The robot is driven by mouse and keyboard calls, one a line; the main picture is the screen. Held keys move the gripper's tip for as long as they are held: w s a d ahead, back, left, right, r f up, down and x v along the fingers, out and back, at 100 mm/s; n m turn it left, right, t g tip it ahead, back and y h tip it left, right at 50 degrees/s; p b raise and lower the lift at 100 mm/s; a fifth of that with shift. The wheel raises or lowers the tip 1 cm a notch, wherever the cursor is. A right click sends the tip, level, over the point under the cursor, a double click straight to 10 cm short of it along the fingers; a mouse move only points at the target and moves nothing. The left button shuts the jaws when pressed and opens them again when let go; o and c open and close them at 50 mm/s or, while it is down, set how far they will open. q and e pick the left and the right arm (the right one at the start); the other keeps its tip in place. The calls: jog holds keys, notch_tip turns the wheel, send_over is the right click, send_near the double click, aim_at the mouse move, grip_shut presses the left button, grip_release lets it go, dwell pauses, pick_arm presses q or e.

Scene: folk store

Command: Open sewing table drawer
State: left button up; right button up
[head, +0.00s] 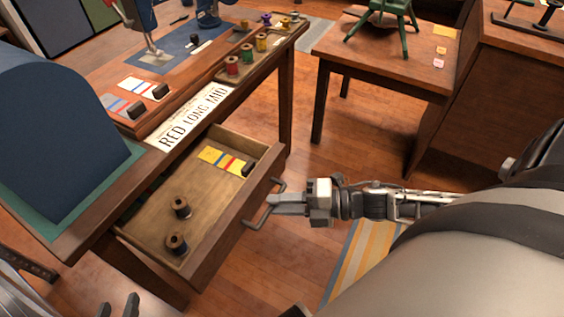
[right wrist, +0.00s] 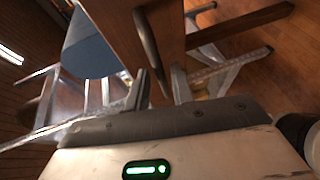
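The wooden sewing table (head: 62,225) stands at left with its drawer (head: 195,195) pulled well out. Inside the drawer lie two dark thread spools and a yellow card with coloured stripes beside a black piece. My right gripper (head: 270,205) is at the metal drawer handle (head: 256,218). In the right wrist view the handle (right wrist: 150,50) runs between the two fingertips of this gripper (right wrist: 160,88), which appear closed around it. My left gripper (head: 118,306) shows only its fingertips at the bottom edge, apart and empty, below the drawer.
Thread spools, striped cards and a "RED LONG MID" sign (head: 188,118) lie on the tabletop. A large blue curved object (head: 55,140) covers its left end. A smaller table (head: 385,55) with a green stand is behind. Wooden floor (head: 330,165) lies open between.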

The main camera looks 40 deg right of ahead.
jog(key=shift+o, duration=0.3)
pick_arm(q)
jog(key=shift+r, duration=0.1)
jog(key=shift+w+r+p, duration=0.1)
jog(key=shift+r+p, duration=0.4)
jog(key=shift+p, duration=0.7)
pick_arm(e)
jog(key=v, duration=1.6)
